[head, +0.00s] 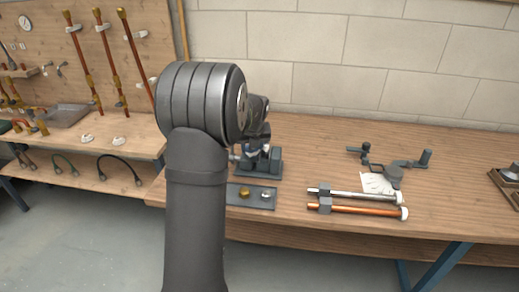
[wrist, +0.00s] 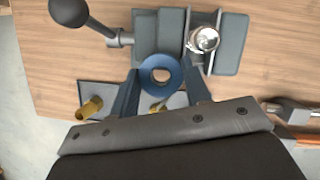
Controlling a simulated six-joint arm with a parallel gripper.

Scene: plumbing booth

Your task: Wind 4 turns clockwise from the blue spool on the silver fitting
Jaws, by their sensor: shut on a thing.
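My gripper (wrist: 161,82) is shut on the blue spool (wrist: 146,76), a ring with a pale hole at its centre, in the wrist view. The silver fitting (wrist: 205,39) stands held in a grey vise (wrist: 158,35), up and to the right of the spool and apart from it. I cannot make out any tape between spool and fitting. In the head view my arm hides the gripper, the spool and part of the vise (head: 263,165); I cannot make out the held fitting there.
A grey tray (head: 235,202) in front of the vise bears a brass piece (head: 244,193) and a silver piece (head: 266,195). The vise handle (wrist: 97,17) juts out left. A silver pipe (head: 360,196) and a copper pipe (head: 355,209) lie right. Bare bench (head: 320,140) lies between.

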